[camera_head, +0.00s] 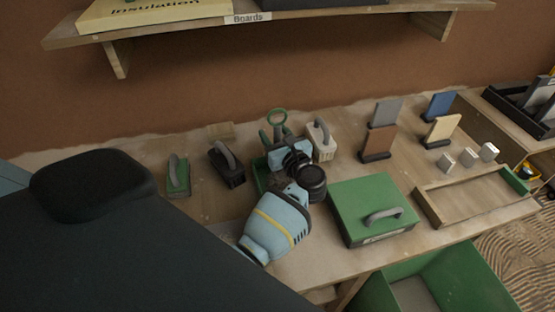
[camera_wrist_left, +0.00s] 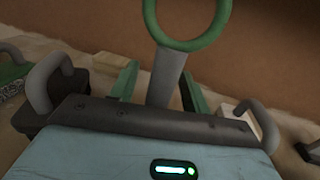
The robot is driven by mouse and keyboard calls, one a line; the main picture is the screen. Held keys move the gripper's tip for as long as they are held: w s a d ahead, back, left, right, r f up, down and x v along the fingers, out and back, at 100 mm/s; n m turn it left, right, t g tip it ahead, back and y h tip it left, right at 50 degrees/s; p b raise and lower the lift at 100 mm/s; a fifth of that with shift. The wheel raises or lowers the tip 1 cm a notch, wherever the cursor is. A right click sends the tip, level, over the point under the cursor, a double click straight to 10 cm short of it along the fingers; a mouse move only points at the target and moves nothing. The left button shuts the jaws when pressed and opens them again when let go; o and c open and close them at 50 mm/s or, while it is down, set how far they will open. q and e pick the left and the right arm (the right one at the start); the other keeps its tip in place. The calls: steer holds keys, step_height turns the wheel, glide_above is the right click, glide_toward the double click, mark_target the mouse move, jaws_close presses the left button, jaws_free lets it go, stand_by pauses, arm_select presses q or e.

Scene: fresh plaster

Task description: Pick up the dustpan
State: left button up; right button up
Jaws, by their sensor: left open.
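The dustpan has a green ring (camera_head: 277,118) at the end of its grey handle, standing up near the back of the workbench. Part of a green pan shows behind my arm (camera_head: 260,176); most of it is hidden. In the left wrist view the ring (camera_wrist_left: 187,42) and grey handle (camera_wrist_left: 168,76) rise straight ahead. My left gripper (camera_head: 271,136) is open, its green fingers on either side of the handle. In the wrist view a gap shows between each finger and the handle. My right gripper is not in view.
Grey-handled tools (camera_head: 228,164) stand left of the gripper, and a pale block with a grey handle (camera_head: 322,141) is close on the right. A green lidded box (camera_head: 350,203) sits at front right. A shelf (camera_head: 300,18) overhangs the back wall.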

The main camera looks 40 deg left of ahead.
arm_select(q)
steer(key=shift+w+a, duration=0.1)
steer(key=shift+s, duration=0.2)
steer(key=shift+c, duration=1)
jaws_close()
